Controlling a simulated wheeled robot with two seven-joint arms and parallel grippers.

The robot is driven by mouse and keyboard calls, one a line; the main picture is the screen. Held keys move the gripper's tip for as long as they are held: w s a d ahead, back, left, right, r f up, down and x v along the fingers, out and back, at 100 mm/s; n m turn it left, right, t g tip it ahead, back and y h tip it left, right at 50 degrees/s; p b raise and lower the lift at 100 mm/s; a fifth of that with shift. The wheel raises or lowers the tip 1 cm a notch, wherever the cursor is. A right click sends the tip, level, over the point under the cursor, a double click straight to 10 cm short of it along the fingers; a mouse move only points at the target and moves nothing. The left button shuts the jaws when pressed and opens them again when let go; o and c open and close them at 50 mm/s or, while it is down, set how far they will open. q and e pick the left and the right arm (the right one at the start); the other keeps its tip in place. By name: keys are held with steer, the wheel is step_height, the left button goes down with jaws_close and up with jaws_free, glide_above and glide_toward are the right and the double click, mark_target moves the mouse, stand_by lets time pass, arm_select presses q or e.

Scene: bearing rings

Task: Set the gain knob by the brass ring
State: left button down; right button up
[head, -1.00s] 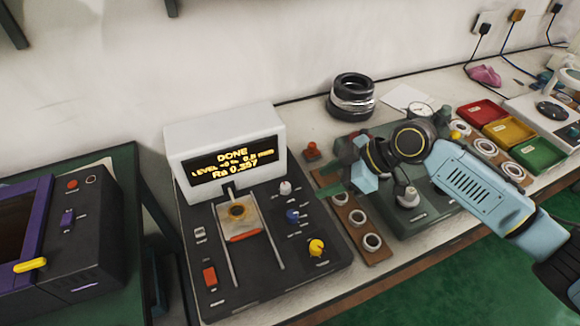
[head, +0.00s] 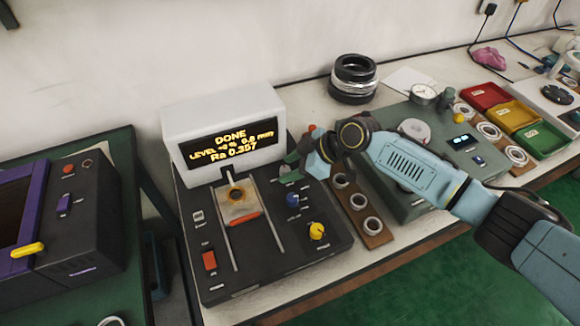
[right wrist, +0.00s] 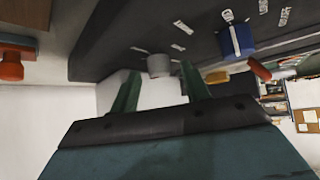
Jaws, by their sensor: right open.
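The tester (head: 224,130) has a lit display reading DONE and Ra 0.357. A brass-coloured ring (head: 237,196) lies on its pale slide plate. Its black panel bears a blue knob (head: 293,200), a yellow knob (head: 316,231) and a pale grey knob, which my right gripper covers in the head view. I cannot read which label says gain. My right gripper (head: 293,166) is open over the panel's upper right. In the right wrist view, the pale knob (right wrist: 158,64) shows between its green fingers, apart from them; the blue knob (right wrist: 235,40) is beside it. My left gripper is not in view.
A wooden strip with several grey rings (head: 373,226) lies right of the tester. A grey-green unit (head: 405,205) stands beyond it. Red, yellow and green trays (head: 545,140) are at the far right. A purple-framed machine (head: 75,225) stands at left.

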steer(key=shift+a+f, duration=0.2)
steer(key=c, duration=1)
steer(key=shift+r+p, duration=0.1)
steer(key=shift+p, duration=0.4)
steer(key=m+t+h+p, duration=0.1)
steer(key=m+p, duration=0.1)
steer(key=p, duration=0.2)
steer(key=m+t+h+p, duration=0.1)
steer(key=m+t+p, duration=0.1)
steer(key=m+p, duration=0.1)
steer(key=m+t+p, duration=0.1)
steer(key=m+p, duration=0.1)
steer(key=p, duration=0.3)
steer(key=shift+s+a+r+t+h+p, duration=0.2)
steer(key=shift+s+a+t+h+p, duration=0.2)
steer(key=shift+f+m+t+h+p, duration=0.2)
steer(key=shift+m+t+h+p, duration=0.3)
steer(key=shift+m+p, duration=0.5)
steer(key=shift+m+h, duration=0.5)
steer(key=shift+m, duration=0.2)
steer(key=shift+f, duration=0.1)
